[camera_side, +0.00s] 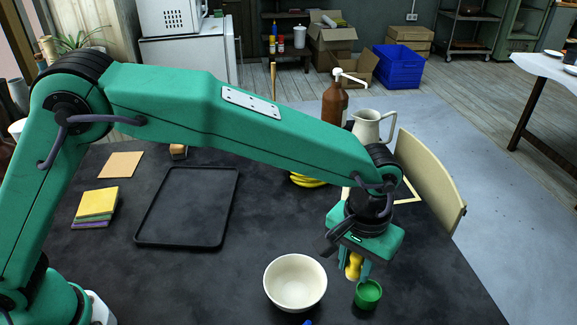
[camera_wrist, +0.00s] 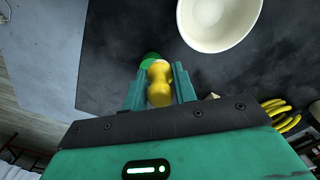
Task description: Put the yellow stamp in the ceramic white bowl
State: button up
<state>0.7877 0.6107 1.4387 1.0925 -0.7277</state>
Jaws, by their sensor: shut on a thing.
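The yellow stamp (camera_side: 353,265) is rounded, with a narrow waist. It is held between the fingers of my gripper (camera_side: 357,272), which is shut on it. In the wrist view the stamp (camera_wrist: 160,84) also shows between the two green fingers (camera_wrist: 160,88). The ceramic white bowl (camera_side: 295,283) stands on the dark table, to the left of my gripper and apart from it. It also shows in the wrist view (camera_wrist: 218,40), at the top. It looks empty where I can see inside.
A green cup (camera_side: 368,294) stands right by my gripper, right of the bowl. A black tray (camera_side: 187,207), coloured sponges (camera_side: 97,203) and a tan square (camera_side: 121,165) lie to the left. Bananas (camera_side: 307,181), a brown pump bottle (camera_side: 335,103) and a white pitcher (camera_side: 374,126) are behind.

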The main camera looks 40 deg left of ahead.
notch_tip(320, 180, up, 3)
send_over(295, 293)
jog(key=shift+r+n, duration=0.15)
jog(key=shift+n, duration=0.15)
jog(key=shift+f, duration=5.5)
jog(key=o, duration=1)
jog(key=shift+r, duration=0.2)
